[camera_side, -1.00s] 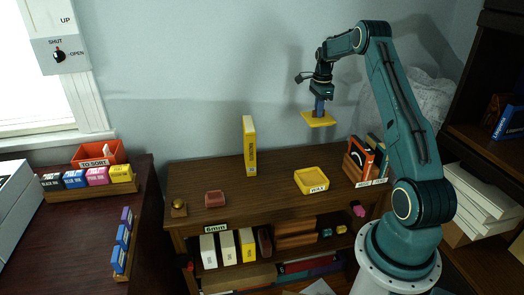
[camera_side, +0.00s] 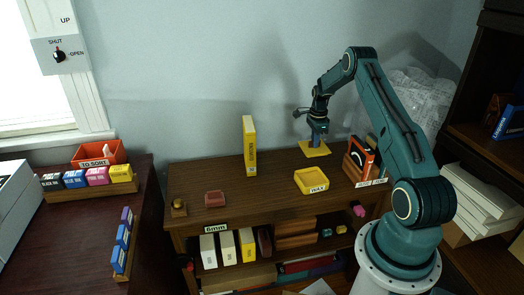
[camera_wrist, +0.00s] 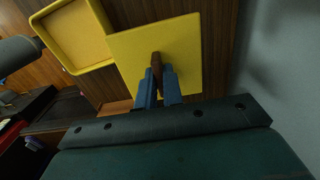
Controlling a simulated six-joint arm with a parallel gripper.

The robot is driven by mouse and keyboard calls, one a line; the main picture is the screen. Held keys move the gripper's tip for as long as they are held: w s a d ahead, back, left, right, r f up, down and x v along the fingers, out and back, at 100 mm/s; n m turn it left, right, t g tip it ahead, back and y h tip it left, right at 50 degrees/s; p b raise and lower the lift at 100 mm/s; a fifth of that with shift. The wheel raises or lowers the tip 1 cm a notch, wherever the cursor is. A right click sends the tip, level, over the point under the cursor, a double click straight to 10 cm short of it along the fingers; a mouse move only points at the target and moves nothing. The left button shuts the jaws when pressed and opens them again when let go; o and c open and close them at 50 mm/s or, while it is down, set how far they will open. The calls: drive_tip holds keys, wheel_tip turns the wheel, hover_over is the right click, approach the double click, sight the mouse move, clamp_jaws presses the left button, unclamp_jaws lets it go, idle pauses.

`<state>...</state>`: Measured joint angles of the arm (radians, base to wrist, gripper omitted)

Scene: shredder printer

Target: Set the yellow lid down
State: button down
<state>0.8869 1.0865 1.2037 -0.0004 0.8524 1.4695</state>
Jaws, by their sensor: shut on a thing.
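The yellow lid (camera_side: 314,150) is a flat square plate with a brown knob (camera_wrist: 156,62) in its middle. My gripper (camera_side: 316,138) is above the lid, its blue fingers shut on the knob; it also shows in the wrist view (camera_wrist: 158,78). The lid is level, at or just above the back of the wooden desk top; I cannot tell whether it touches. The open yellow box labelled WAX (camera_side: 311,181) stands in front of the lid. In the wrist view the box (camera_wrist: 75,38) is at the upper left, beside the lid.
A tall yellow box (camera_side: 249,146) stands left of the lid. An orange-and-black book (camera_side: 361,158) stands in a wooden holder close to the right. A small red box (camera_side: 215,198) is at the front left. The desk top (camera_side: 212,176) between is clear.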

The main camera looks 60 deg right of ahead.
drive_tip(key=shift+f, duration=3.2)
drive_tip(key=shift+f, duration=0.15)
drive_tip(key=c, duration=1.5)
unclamp_jaws()
drive_tip(key=shift+c, duration=0.2)
wheel_tip(320, 180, up, 12)
drive_tip(key=shift+r, duration=0.15)
